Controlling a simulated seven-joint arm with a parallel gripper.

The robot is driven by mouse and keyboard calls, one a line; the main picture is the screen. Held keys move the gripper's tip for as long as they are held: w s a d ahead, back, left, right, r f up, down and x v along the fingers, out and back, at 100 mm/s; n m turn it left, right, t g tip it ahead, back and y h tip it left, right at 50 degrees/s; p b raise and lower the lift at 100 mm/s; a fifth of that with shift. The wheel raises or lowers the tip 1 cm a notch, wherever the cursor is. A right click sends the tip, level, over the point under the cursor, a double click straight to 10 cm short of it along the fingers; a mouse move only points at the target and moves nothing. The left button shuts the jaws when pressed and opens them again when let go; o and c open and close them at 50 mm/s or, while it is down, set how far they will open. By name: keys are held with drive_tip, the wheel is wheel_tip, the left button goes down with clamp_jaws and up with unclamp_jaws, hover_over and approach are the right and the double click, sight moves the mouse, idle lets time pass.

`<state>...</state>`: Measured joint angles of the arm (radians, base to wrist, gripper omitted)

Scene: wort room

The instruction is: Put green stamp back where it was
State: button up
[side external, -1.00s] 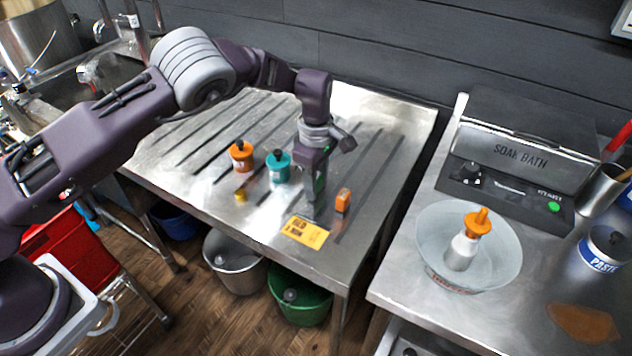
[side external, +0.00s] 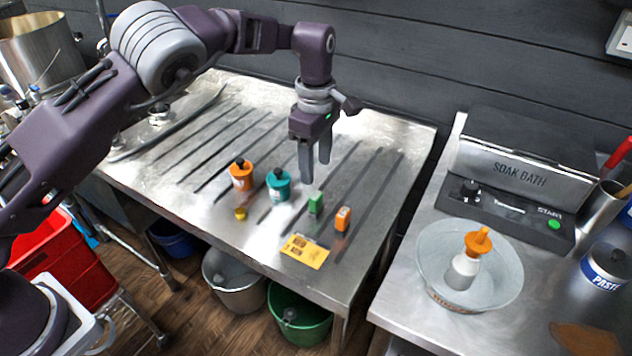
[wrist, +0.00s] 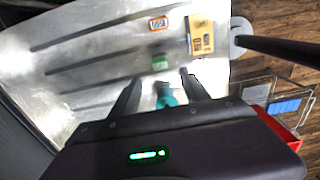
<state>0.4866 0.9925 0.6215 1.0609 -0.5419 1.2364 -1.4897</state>
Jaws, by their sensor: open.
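The green stamp (side external: 315,204) stands on the metal drainboard table, between the teal jar (side external: 278,186) and the orange stamp (side external: 342,218). It also shows in the wrist view (wrist: 160,62), beyond my fingertips. My gripper (side external: 316,176) is open and empty above and slightly behind the green stamp, apart from it. In the wrist view its two fingers (wrist: 160,82) point toward the table, with the teal jar (wrist: 165,97) partly seen between them.
A yellow card (side external: 304,251) lies in front of the stamps. An orange jar (side external: 241,175) and a small yellow cap (side external: 240,214) are to the left. A bowl with a bottle (side external: 468,262) stands on the right-hand counter.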

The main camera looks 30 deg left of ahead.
drive_tip(key=shift+r, duration=0.35)
drive_tip(key=shift+r, duration=0.1)
drive_tip(key=s+a+r+m+t+h, duration=0.1)
drive_tip(key=s+a+r+m, duration=0.3)
drive_tip(key=s+r, duration=0.5)
drive_tip(key=s+a+r+m+t+h, duration=0.15)
drive_tip(key=s+a+r+m, duration=0.3)
drive_tip(key=s+r, duration=0.45)
drive_tip(key=s+a+f+m+t+y, duration=0.1)
drive_tip(key=s+m, duration=0.3)
drive_tip(key=s, duration=0.5)
drive_tip(key=s+a+f+m+t+y, duration=0.1)
drive_tip(key=s+a+m+t, duration=0.1)
drive_tip(key=s+m, duration=0.3)
drive_tip(key=s, duration=0.4)
drive_tip(key=shift+s+a, duration=0.15)
drive_tip(key=shift+f+m+y, duration=0.1)
drive_tip(key=shift+m+y, duration=0.15)
